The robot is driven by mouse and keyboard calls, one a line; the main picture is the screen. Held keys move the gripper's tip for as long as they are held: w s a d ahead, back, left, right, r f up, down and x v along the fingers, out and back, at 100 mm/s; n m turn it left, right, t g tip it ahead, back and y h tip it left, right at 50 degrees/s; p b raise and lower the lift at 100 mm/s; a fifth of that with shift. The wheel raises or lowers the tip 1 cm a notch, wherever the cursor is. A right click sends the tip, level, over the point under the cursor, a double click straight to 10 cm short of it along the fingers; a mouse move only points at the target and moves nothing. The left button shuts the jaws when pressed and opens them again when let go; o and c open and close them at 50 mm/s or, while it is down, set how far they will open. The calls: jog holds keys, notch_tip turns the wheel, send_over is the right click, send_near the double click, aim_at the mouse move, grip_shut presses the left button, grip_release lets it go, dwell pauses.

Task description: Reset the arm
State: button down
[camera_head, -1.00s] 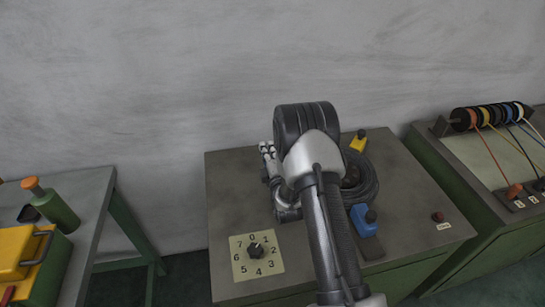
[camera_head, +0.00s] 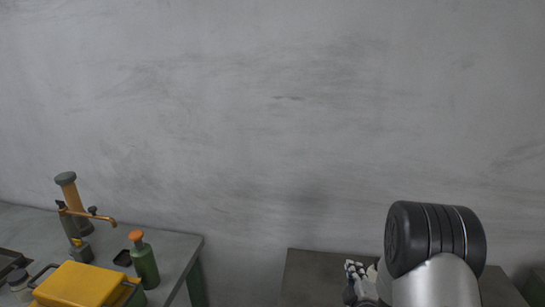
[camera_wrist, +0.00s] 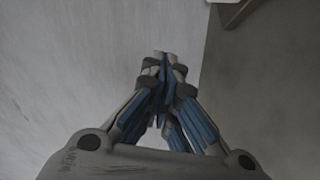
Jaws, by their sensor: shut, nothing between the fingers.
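My arm (camera_head: 435,245) shows at the lower right of the head view, its dark round joint above the grey-green table (camera_head: 310,270). My gripper (camera_head: 354,272) is partly seen beside it, near the table's back part. In the wrist view my gripper (camera_wrist: 163,62) has its blue-padded fingers drawn together and empty. Below it are the pale wall and a dark surface edge. The rest of the arm is cut off by the frame's bottom.
A second table (camera_head: 180,250) at the left bears a yellow box (camera_head: 80,287), a green bottle with an orange cap (camera_head: 145,262) and a brown-and-copper fixture (camera_head: 75,200). The wall (camera_head: 270,120) behind is bare.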

jog(key=s+a+r+m+g+y, duration=0.1)
jog(key=s+a+r+m+g, duration=0.25)
jog(key=r, duration=0.35)
jog(key=s+a+r+m+g, duration=0.2)
jog(key=s+a+r+m, duration=0.1)
jog(key=s+r, duration=0.25)
jog(key=s+a+r+m+g, duration=0.1)
jog(key=s+m+g, duration=0.1)
jog(key=s, duration=0.7)
jog(key=s+a+r+m+g, duration=0.2)
jog(key=s, duration=0.6)
jog(key=s+a+r+m+g+y, duration=0.1)
jog(key=s+a+m+g, duration=0.1)
jog(key=s, duration=0.7)
jog(key=shift+s+r+m, duration=0.35)
jog(key=shift+m, duration=0.1)
